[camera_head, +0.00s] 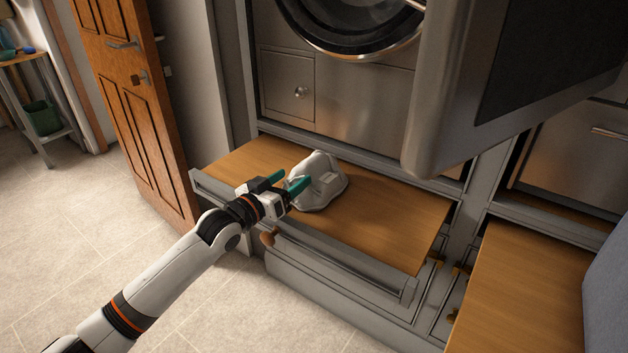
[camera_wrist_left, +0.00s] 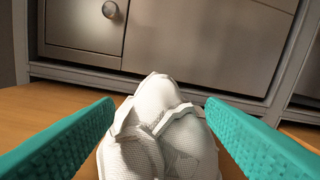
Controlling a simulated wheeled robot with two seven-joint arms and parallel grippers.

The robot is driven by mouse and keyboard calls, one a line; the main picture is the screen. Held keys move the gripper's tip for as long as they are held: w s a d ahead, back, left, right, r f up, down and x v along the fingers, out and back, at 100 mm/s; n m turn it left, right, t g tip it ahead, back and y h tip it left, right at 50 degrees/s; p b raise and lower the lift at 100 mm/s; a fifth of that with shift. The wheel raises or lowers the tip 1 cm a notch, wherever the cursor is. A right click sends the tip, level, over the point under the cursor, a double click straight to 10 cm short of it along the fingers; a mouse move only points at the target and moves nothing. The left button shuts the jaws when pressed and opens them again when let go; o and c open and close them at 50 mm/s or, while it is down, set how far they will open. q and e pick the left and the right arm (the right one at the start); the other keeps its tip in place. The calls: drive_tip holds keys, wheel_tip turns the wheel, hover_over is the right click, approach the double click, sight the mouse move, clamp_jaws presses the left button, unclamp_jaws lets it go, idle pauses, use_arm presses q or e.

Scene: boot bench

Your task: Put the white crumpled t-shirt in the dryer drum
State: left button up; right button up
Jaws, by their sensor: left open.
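The white crumpled t-shirt (camera_head: 324,181) lies in a heap on the wooden pull-out shelf (camera_head: 390,213). My left gripper (camera_head: 287,184) is open at the near left side of the shirt. In the left wrist view the shirt (camera_wrist_left: 165,130) shows between the two spread green fingers (camera_wrist_left: 160,108), with a gap beside its top on each side. The dryer drum opening (camera_head: 355,18) is above the shelf at the top of the head view, partly cut off by the frame. My right gripper is not in view.
A large grey door panel (camera_head: 500,80) hangs open at the upper right, over the shelf's right side. A second wooden shelf (camera_head: 520,295) is at lower right. A brown wooden door (camera_head: 135,95) stands at left. The pull-out shelf is bare right of the shirt.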

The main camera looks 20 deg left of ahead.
sight(303, 169)
use_arm(q)
drive_tip(key=b+x, duration=0.1)
drive_tip(key=x, duration=0.4)
drive_tip(key=shift+w+r, duration=0.1)
drive_tip(key=shift+w, duration=0.1)
drive_tip(key=c, duration=1.2)
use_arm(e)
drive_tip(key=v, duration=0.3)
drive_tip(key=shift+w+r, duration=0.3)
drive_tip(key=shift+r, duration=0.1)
